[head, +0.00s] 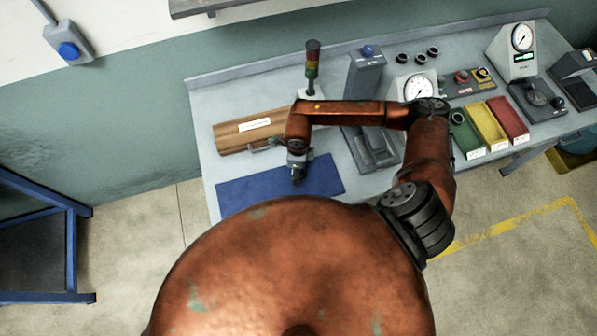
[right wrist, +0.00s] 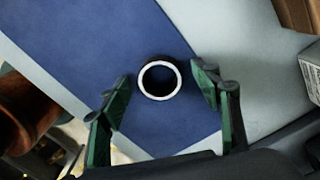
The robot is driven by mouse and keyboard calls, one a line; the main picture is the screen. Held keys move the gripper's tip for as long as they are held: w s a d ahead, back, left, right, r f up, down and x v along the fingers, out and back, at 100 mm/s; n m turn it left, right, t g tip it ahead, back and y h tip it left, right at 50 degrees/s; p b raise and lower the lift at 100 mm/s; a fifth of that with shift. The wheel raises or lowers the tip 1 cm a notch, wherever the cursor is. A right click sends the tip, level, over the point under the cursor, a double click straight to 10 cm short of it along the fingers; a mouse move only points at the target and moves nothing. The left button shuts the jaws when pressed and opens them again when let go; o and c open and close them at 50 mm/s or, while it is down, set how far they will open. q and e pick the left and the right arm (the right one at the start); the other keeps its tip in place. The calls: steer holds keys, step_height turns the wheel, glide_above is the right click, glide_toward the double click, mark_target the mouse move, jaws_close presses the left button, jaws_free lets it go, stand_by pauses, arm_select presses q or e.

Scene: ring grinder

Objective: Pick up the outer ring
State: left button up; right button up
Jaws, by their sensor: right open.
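A dark ring with a bright pale rim, the outer ring (right wrist: 143,84), lies on the blue mat (right wrist: 75,50) in the right wrist view. My right gripper (right wrist: 163,86) is open, with its two green fingers apart on either side of the ring; no contact is visible. In the head view my right gripper (head: 298,177) is over the blue mat (head: 245,192), and the ring under it cannot be made out. My left gripper is not in view.
A wooden case (head: 235,137) lies behind the mat. A grey press-like stand (head: 362,85) is to its right. Green (head: 466,137), yellow (head: 485,127) and red (head: 508,120) bins stand farther right. Several small dark rings (head: 420,59) are at the back. The mat's left part looks clear.

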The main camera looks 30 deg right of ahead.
steer(key=shift+c, duration=0.5)
steer(key=c, duration=1.2)
